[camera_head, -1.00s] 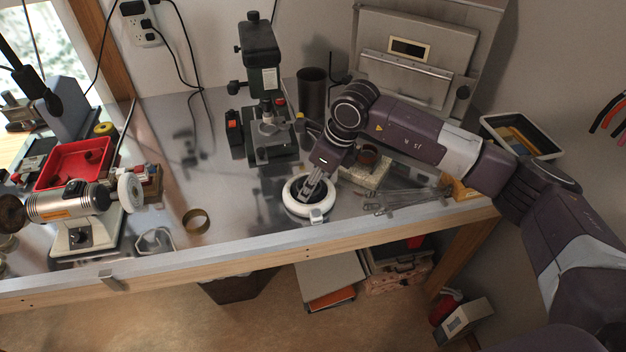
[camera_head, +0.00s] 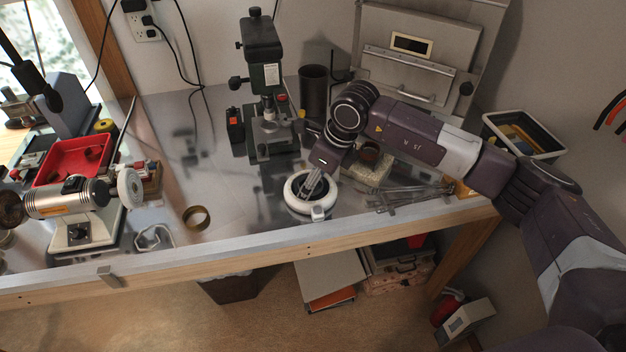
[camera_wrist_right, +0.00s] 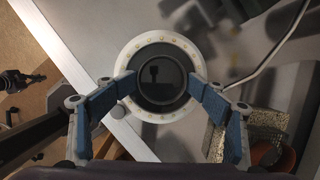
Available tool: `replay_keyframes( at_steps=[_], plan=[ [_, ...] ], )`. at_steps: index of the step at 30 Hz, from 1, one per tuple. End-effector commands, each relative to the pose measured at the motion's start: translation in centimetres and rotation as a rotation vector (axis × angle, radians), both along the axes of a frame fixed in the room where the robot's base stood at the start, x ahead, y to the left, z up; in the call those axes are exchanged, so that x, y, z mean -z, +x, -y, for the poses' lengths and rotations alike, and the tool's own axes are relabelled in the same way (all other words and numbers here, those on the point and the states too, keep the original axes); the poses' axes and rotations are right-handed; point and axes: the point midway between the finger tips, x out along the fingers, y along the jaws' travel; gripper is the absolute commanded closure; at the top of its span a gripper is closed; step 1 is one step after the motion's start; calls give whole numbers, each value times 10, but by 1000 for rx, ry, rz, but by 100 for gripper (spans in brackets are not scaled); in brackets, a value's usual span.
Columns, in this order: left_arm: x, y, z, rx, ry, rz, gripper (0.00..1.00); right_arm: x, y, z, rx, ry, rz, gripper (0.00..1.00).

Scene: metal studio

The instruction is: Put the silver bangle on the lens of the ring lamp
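The ring lamp (camera_head: 296,205) lies on the metal bench near its front edge, a white ring around a dark centre. In the right wrist view, the white ring (camera_wrist_right: 126,62) surrounds a dark round lens (camera_wrist_right: 160,88). A thin grey rim shows around the lens; I cannot tell whether it is the silver bangle. No other silver bangle is clear. My right gripper (camera_head: 310,194) is above the lamp, pointing down. Its blue-padded fingers (camera_wrist_right: 161,88) are spread apart, one on each side of the lens, with nothing seen between them. My left gripper is not in view.
A brass-coloured ring (camera_head: 196,217) lies left of the lamp. A microscope-like stand (camera_head: 262,50) and dark cup (camera_head: 313,92) stand behind. A rough block (camera_head: 372,172) and metal tools (camera_head: 410,197) lie right. A polishing machine (camera_head: 70,200) stands left. Bench between is mostly clear.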

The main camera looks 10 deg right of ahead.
Motion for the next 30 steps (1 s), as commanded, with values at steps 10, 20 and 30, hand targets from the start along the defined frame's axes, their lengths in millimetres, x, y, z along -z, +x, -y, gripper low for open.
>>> replay_keyframes(
  at_steps=[10,20,30],
  plan=[
    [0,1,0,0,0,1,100,10,-7,5,3,-13,-25,39],
    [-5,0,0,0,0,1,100,5,-6,5,5,-14,-24,39],
    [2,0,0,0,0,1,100,-52,-13,15,2,-7,-9,39]
  ],
)
